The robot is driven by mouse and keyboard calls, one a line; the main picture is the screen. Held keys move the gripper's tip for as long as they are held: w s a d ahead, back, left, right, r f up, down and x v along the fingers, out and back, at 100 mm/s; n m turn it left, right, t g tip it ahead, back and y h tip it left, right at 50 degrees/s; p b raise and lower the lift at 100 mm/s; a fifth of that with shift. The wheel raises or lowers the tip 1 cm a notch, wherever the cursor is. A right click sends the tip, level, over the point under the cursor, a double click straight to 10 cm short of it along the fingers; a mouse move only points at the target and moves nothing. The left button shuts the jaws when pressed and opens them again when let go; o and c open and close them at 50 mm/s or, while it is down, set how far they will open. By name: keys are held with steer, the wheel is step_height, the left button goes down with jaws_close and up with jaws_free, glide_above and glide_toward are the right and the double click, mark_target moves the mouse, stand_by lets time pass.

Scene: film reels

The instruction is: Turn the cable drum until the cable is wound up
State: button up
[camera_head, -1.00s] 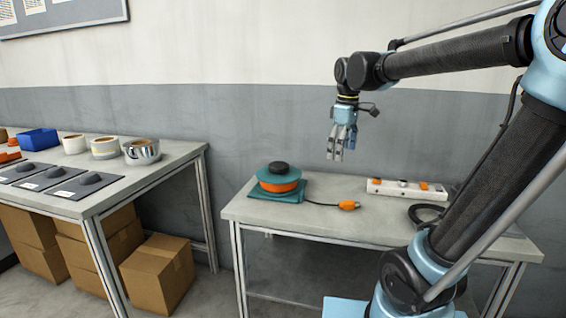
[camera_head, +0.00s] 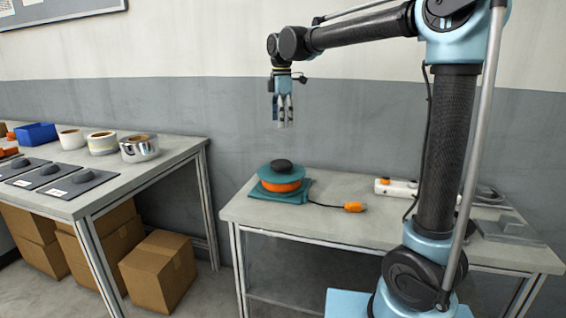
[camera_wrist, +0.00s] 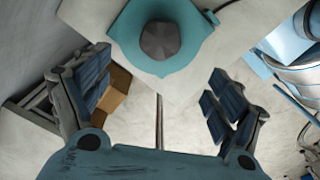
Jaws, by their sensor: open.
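The cable drum (camera_head: 281,184) stands on the right-hand table, teal with an orange band of cable and a dark knob (camera_head: 281,165) on top. A black cable with an orange plug (camera_head: 354,207) runs out from it to the right across the tabletop. My gripper (camera_head: 281,123) is open and empty, pointing down well above the drum. In the wrist view the teal drum top (camera_wrist: 125,31) and its faceted dark knob (camera_wrist: 164,41) lie at the upper middle, beyond my spread fingers (camera_wrist: 158,98). The drum's lower part is hidden there.
A white power strip (camera_head: 393,188) lies on the right-hand table (camera_head: 300,222), partly behind my arm. The left table (camera_head: 125,172) holds several tape rolls (camera_head: 102,143), a blue bin (camera_head: 36,133) and grey pads. Cardboard boxes (camera_head: 160,270) stand under it. A gap separates the tables.

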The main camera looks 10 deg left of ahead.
mark_target(282, 162)
step_height(282, 162, down, 16)
steer(key=shift+r, duration=0.25)
steer(key=shift+d, duration=0.1)
steer(key=c, duration=1.5)
